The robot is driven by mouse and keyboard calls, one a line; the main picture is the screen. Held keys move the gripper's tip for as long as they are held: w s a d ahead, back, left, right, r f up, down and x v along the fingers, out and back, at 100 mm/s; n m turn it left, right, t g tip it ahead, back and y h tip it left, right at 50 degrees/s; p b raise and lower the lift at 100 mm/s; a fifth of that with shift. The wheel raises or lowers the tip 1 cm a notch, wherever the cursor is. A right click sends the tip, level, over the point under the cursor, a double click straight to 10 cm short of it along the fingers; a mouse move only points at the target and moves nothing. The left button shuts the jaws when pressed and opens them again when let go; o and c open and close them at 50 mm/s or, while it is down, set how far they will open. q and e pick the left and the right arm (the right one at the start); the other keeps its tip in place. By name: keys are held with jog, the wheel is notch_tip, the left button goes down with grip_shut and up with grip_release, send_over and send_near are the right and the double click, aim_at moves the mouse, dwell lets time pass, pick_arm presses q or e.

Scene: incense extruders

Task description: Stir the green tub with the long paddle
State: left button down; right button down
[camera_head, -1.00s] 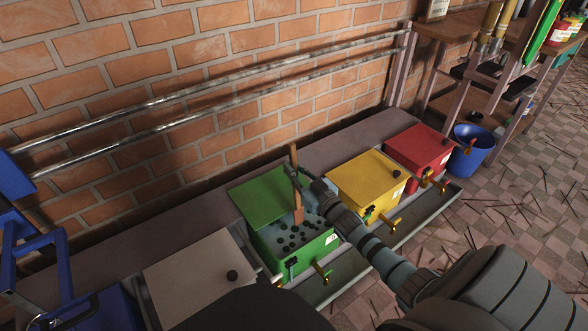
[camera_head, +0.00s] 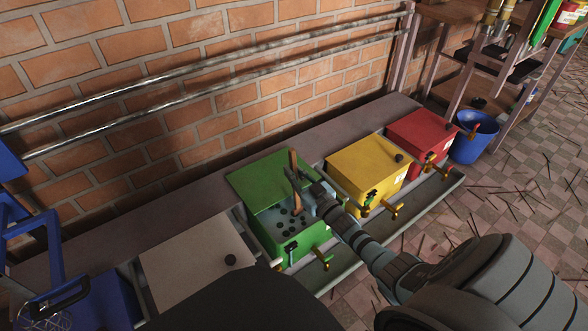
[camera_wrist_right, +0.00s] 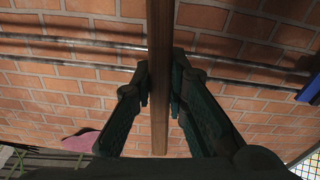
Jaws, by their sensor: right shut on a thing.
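The green tub (camera_head: 309,241) stands in the row at the wall, with its green lid (camera_head: 262,176) tipped open at the back. Dark round pieces (camera_head: 283,224) lie in its greyish contents. The long wooden paddle (camera_head: 294,162) stands nearly upright, its lower end inside the tub towards the right. My right gripper (camera_head: 298,180) is shut on the paddle above the tub's right side. In the right wrist view, the paddle (camera_wrist_right: 159,40) runs vertically between the two fingers of the right gripper (camera_wrist_right: 159,88).
A yellow tub (camera_head: 365,168) and a red tub (camera_head: 420,138) stand to the right, and a pale-lidded tub (camera_head: 190,265) to the left. A blue bucket (camera_head: 473,140) stands on the floor. Brass taps (camera_head: 322,259) stick out in front. Two metal pipes (camera_head: 200,100) run along the brick wall.

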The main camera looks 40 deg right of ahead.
jog(key=d, duration=0.7)
jog(key=a+p, duration=0.1)
jog(key=a, duration=0.1)
jog(key=a+p, duration=0.1)
jog(key=a, duration=0.1)
jog(key=a+p, duration=0.1)
jog(key=a, duration=0.1)
jog(key=shift+a+r, duration=0.25)
jog(key=a+p, duration=0.2)
jog(key=a, duration=0.5)
jog(key=shift+a+f, duration=0.25)
jog(key=shift+a, duration=0.05)
jog(key=shift+w, duration=0.1)
